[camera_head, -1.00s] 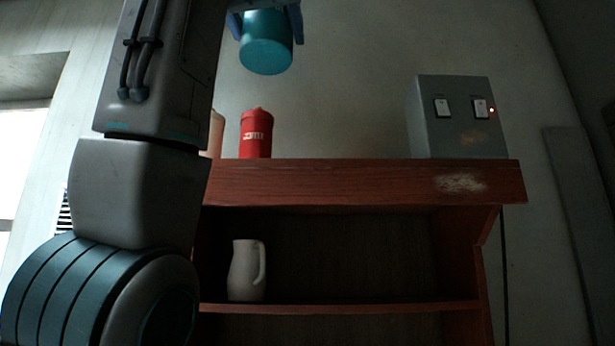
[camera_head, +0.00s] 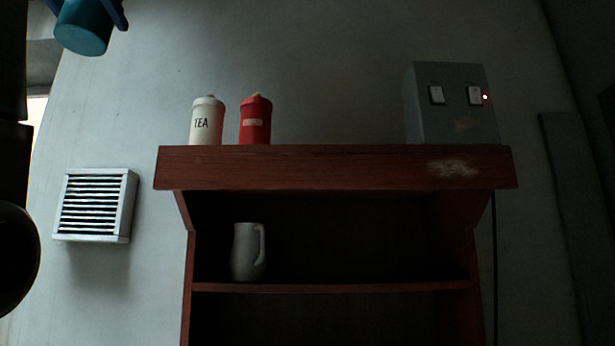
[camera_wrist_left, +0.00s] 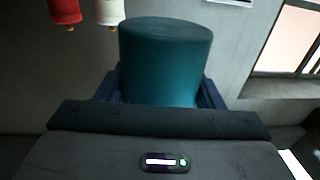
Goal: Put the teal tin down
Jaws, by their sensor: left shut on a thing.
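The teal tin (camera_head: 84,28) is at the top left of the head view, high in the air and left of the wooden shelf unit (camera_head: 335,168). My left gripper (camera_head: 90,6) is shut on it, with blue fingers at its sides; its upper part is cut off by the frame edge. In the left wrist view the teal tin (camera_wrist_left: 165,62) fills the middle, between the two blue fingers (camera_wrist_left: 160,92). My right gripper does not show in any view.
On the shelf top stand a cream TEA tin (camera_head: 207,122), a red tin (camera_head: 255,120) and a grey switch box (camera_head: 450,105) at the right. The top between red tin and box is clear. A pale jug (camera_head: 248,252) stands on the shelf below. A vent (camera_head: 95,205) is on the wall.

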